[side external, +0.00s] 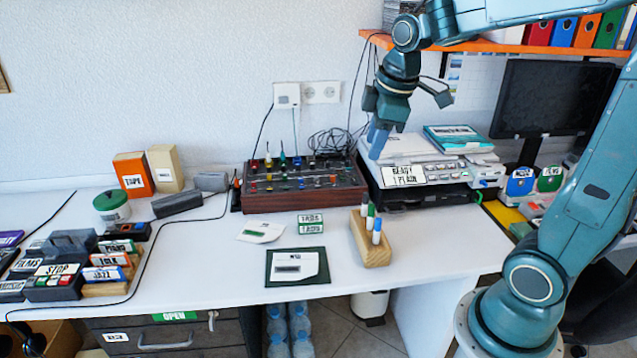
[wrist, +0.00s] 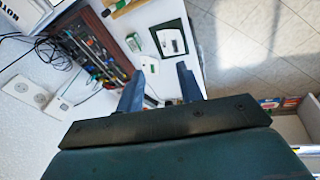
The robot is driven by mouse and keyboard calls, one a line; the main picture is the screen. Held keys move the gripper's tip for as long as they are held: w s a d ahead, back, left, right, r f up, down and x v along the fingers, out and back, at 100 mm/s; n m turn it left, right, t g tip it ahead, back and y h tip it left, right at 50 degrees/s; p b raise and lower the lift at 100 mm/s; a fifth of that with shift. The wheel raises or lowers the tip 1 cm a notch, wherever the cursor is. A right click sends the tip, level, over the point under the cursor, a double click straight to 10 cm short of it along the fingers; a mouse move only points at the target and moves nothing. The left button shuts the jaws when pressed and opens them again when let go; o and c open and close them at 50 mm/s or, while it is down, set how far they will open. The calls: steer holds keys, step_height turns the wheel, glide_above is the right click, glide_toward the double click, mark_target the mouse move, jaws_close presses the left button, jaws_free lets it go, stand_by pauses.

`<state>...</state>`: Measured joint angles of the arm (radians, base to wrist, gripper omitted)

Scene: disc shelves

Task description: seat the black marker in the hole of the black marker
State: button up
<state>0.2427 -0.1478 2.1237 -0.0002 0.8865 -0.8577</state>
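A wooden block (side external: 371,249) stands on the white desk right of centre and holds several upright white markers with coloured caps. A green-capped marker (side external: 370,217) and a blue-capped marker (side external: 377,231) can be told apart. I cannot make out which one is the black marker, nor the black marker's hole. Part of the block (wrist: 126,8) shows at the top edge of the wrist view. My gripper (side external: 377,142) is high above the back of the desk, in front of the printer and well above the block. In the wrist view its fingers (wrist: 160,88) are apart with nothing between them.
A mixer panel (side external: 303,200) with knobs and cables is behind and left of the block. A printer (side external: 420,175) stands close behind it. A dark green mat (side external: 270,279) with a white card lies to its left. The desk's front edge is close to the block.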

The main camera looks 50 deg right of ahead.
steer(key=s+a+m+t, duration=0.2)
steer(key=s+a+m, duration=0.5)
steer(key=s, duration=0.7)
steer(key=shift+a+r+y, duration=0.3)
steer(key=shift+a+y, duration=0.1)
steer(key=shift+a, duration=0.05)
stand_by(0.5)
